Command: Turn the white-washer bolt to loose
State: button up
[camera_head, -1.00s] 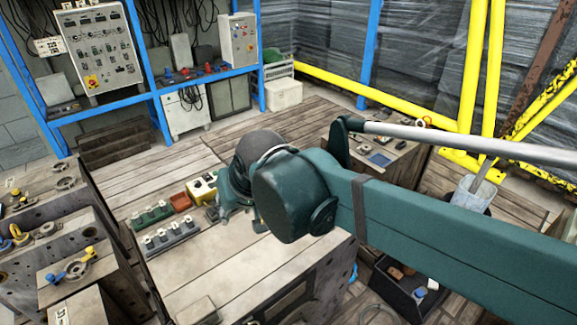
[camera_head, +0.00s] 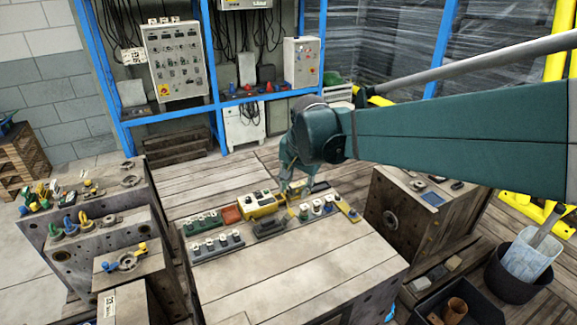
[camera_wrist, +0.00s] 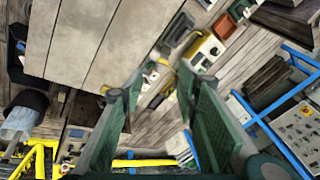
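My gripper (camera_wrist: 158,82) shows in the wrist view as two green fingers standing well apart, with nothing between them. In the head view my gripper (camera_head: 288,186) is small and partly hidden by my arm, over the far edge of the central wooden-topped bench (camera_head: 290,270). I cannot pick out a bolt with a white washer for sure in either view. Light-topped fittings (camera_head: 318,207) stand on the bench near my gripper. Moulds at the left carry a round fitting (camera_head: 127,262) with blue and yellow parts beside it, and several coloured rings (camera_head: 83,219).
A yellow box (camera_head: 258,204), a red tray (camera_head: 231,215) and a grey fitting strip (camera_head: 216,244) line the bench's far side. Another mould block (camera_head: 390,219) stands to the right. A blue rack (camera_head: 213,60) stands behind. The bench's near part is largely clear.

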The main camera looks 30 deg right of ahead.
jog(key=w+d+f+m+g+p, duration=0.1)
jog(key=w+d+f+m+p, duration=0.1)
jog(key=w+d+m, duration=0.35)
jog(key=m+g+p, duration=0.3)
jog(key=m+p, duration=0.1)
jog(key=m, duration=0.6)
send_near(338, 196)
jog(key=shift+w+y, duration=0.2)
jog(key=shift+y, duration=0.2)
jog(key=shift+d+f, duration=0.35)
jog(key=shift+f, duration=0.2)
jog(key=shift+f, duration=0.15)
jog(key=shift+f+b, duration=0.9)
jog(key=shift+f, duration=2.85)
jog(key=shift+c, duration=0.2)
jog(key=c, duration=0.8)
